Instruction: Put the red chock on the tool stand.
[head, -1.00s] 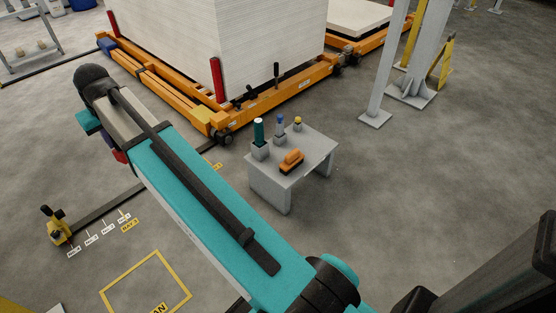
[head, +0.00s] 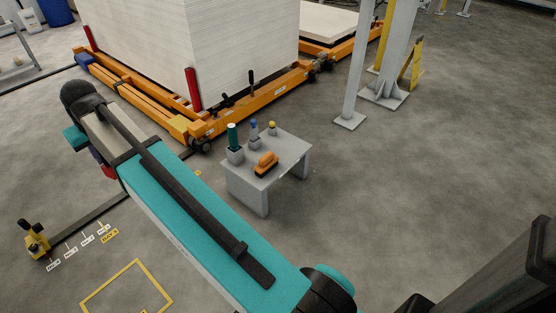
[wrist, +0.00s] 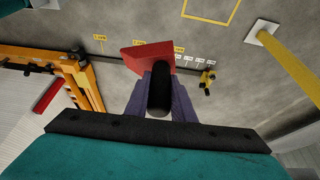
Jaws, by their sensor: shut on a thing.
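The red chock (wrist: 146,55) is a wedge at the tips of my gripper (wrist: 157,75) in the wrist view. My gripper is shut on it and holds it up above the floor. In the head view my arm hides most of the gripper, and only a bit of red (head: 109,171) shows beside the arm's far end. The tool stand (head: 290,155) is a small grey table in the middle of the head view, to the right of my arm. On its top stand a green cylinder, a blue-topped tool and a yellow-topped piece in grey holders, and an orange tool (head: 266,164) lies near the front.
An orange wheeled frame (head: 235,116) carries a large white stack (head: 240,50) behind the stand. A grey post (head: 356,70) stands at the back right. A yellow post device (head: 36,240) and a yellow floor square (head: 128,290) are at the left. The floor right of the stand is clear.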

